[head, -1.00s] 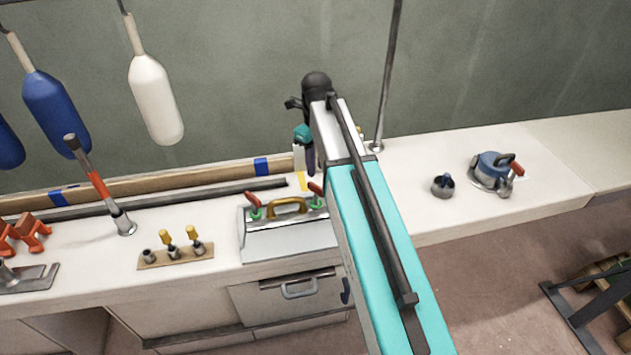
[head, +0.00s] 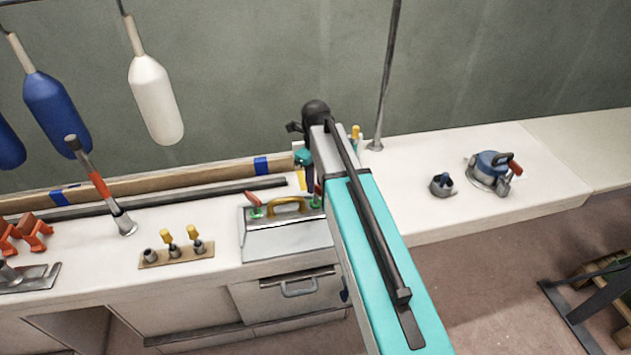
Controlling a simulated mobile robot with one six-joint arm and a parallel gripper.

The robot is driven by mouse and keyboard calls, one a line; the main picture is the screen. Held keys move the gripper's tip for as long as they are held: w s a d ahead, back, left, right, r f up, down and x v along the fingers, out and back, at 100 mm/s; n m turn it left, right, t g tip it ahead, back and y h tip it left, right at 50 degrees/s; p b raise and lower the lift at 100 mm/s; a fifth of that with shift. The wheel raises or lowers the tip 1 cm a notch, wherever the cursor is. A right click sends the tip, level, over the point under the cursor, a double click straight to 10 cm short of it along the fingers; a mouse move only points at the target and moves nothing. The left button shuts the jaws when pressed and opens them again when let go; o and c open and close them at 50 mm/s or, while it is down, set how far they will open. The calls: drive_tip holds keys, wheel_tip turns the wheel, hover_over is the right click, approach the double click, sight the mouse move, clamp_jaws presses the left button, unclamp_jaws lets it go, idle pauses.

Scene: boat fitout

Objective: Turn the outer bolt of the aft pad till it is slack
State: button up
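My arm reaches up the middle of the picture to the back of the white counter (head: 400,170). Its black wrist bends down over the counter's back edge. My gripper (head: 309,182) is only a small dark shape below the teal wrist part, mostly covered by my arm. Whether its fingers are open or shut, or hold anything, does not show. I cannot make out the aft pad or its outer bolt; the area around my gripper is largely hidden by the arm. A yellow-topped item (head: 356,133) shows just right of my wrist.
A grey toolbox (head: 285,240) with a yellow handle stands left of my arm. Further left are a socket board (head: 176,256), a red-and-grey post (head: 98,184) and orange clamps (head: 30,232). A pole (head: 385,90), a dark ring (head: 442,186) and a blue device (head: 490,168) stand right.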

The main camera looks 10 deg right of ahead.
drive_tip(key=shift+c, duration=0.3)
clamp_jaws()
